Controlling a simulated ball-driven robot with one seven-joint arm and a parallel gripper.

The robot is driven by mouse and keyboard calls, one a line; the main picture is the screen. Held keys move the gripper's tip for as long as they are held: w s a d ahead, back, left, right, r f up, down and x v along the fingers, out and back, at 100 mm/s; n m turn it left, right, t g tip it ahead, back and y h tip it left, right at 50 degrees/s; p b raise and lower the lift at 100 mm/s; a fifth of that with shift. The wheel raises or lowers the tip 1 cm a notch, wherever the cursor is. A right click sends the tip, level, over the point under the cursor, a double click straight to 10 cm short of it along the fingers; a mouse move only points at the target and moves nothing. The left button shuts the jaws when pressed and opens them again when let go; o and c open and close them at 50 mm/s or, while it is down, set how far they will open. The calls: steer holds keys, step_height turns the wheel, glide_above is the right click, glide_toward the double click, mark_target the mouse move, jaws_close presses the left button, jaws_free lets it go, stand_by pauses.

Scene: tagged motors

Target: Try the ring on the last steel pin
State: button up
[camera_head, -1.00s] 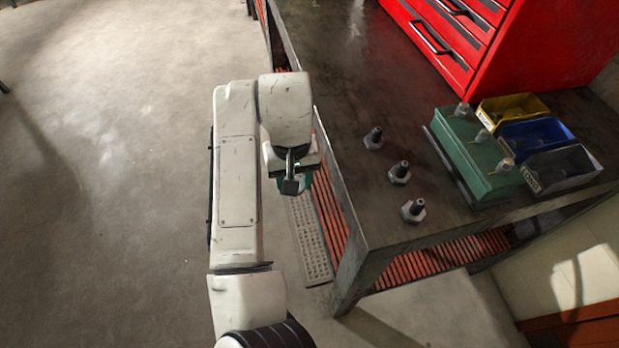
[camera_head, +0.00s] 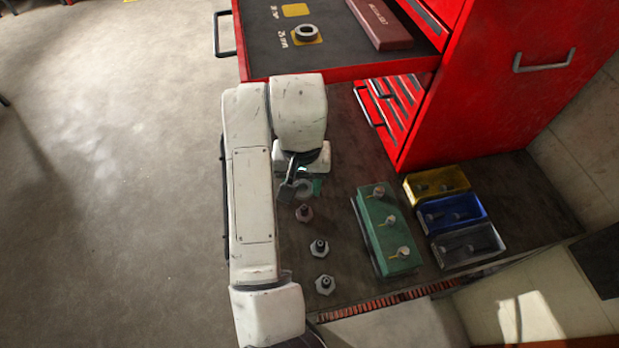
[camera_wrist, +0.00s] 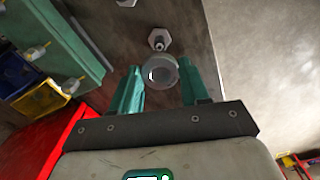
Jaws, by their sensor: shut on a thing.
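My gripper (camera_head: 298,186) is shut on a grey ring (camera_wrist: 161,71), held between the green fingers above the bench. The ring is partly visible in the head view (camera_head: 304,187). Three upright pins with hex bases stand in a row on the bench: a dark reddish one (camera_head: 304,212) nearest my gripper, a steel one (camera_head: 319,247) in the middle, and another steel one (camera_head: 325,284) nearest the front edge. In the wrist view one pin (camera_wrist: 158,41) shows just beyond the ring, apart from it, and part of another (camera_wrist: 127,2) at the top edge.
Right of the pins is a green block (camera_head: 370,225) with several tagged posts, then yellow (camera_head: 436,182), blue (camera_head: 453,213) and grey (camera_head: 468,244) bins. A red cabinet's open drawer (camera_head: 345,73) juts out behind my gripper, holding another ring (camera_head: 307,32) and a red-brown box (camera_head: 380,22).

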mark_target(304, 207)
steer(key=shift+d+f+b, duration=0.1)
steer(key=shift+f+b, duration=0.45)
step_height(304, 207, down, 4)
steer(key=b, duration=0.3)
steer(key=shift+r+b, duration=0.15)
steer(key=shift+b, duration=0.2)
steer(key=shift+f+p, duration=0.65)
steer(key=shift+f, duration=0.6)
stand_by(1.9)
steer(key=o, duration=1.1)
step_height(304, 207, up, 11)
steer(key=p, duration=0.2)
steer(key=shift+f+p, duration=0.1)
steer(key=shift+p, duration=0.2)
